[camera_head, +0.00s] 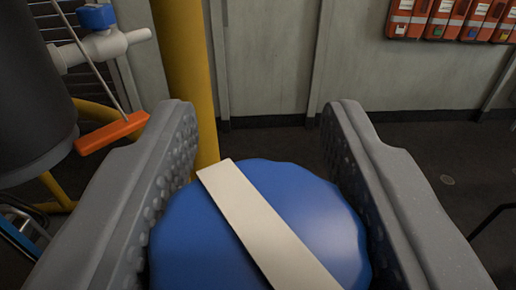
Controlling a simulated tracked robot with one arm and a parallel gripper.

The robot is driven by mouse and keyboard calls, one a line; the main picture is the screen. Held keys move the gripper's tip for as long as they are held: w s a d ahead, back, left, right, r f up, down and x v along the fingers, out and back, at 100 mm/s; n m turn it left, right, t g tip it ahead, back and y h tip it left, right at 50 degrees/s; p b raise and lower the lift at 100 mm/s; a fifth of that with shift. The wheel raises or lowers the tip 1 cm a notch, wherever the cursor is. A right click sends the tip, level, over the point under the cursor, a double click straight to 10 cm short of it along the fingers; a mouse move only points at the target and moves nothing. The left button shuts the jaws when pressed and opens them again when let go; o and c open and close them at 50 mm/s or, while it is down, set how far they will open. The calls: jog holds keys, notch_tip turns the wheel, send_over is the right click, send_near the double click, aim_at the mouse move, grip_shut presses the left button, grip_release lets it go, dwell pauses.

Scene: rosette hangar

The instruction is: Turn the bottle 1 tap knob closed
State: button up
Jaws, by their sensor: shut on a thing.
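A large round blue knob (200,235) with a scalloped edge and a pale bar across its face fills the lower middle of the head camera view. The pale bar (262,225) runs slanted from upper left to lower right. My gripper (262,140) has its two grey studded fingers on either side of the knob, shut on it. The knob's lower part is cut off by the frame edge. Whether it is bottle 1's tap knob cannot be told, as no label shows.
At upper left are a dark cylinder (32,100), a white pipe fitting with a blue cap (97,17) and an orange handle (112,132). A yellow post (188,60) stands behind my left finger. Orange boxes (440,18) hang on the grey wall. Dark floor shows at right.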

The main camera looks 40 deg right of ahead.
aim_at(289, 189)
jog(key=shift+a+r, duration=0.15)
jog(key=shift+r, duration=0.05)
jog(key=o, duration=0.9)
jog(key=shift+o, duration=0.4)
jog(key=shift+f, duration=0.1)
notch_tip(289, 189, up, 4)
jog(key=shift+w+f+b, duration=0.1)
jog(key=shift+f+b, duration=0.1)
jog(key=shift+b, duration=0.45)
jog(key=shift+s+f, duration=0.1)
jog(key=shift+s, duration=0.5)
jog(key=s+d+r+b, duration=0.1)
jog(key=s+d+b, duration=0.2)
jog(key=s, duration=1.1)
jog(key=shift+s+d+r, duration=0.2)
jog(key=shift+d+r, duration=0.05)
jog(key=shift+d, duration=0.35)
